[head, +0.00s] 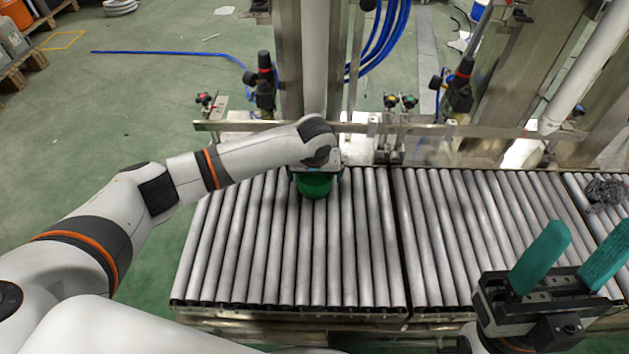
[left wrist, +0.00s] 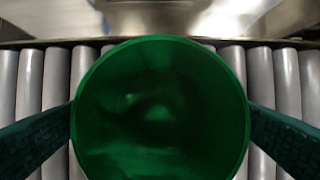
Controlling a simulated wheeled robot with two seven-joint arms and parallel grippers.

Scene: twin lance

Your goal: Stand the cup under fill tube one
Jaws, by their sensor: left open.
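A green cup (head: 315,186) stands upright on the roller conveyor (head: 270,260), near its back edge. My left gripper (head: 315,172) is above and around it, and the wrist hides much of the cup. In the left wrist view the round cup (left wrist: 160,110) fills the middle, with one finger of the left gripper (left wrist: 160,128) at each side. The jaws are open; I cannot tell whether the fingers touch the cup. My right gripper (head: 588,245) is open and empty at the lower right. I cannot make out for certain which tube is fill tube one.
A metal rail (head: 440,129) runs along the conveyor's back. A tall steel column (head: 302,60) and blue hoses (head: 390,40) stand behind it. A dark wiry clump (head: 605,192) lies on the rollers at the far right. The front rollers left of centre are clear.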

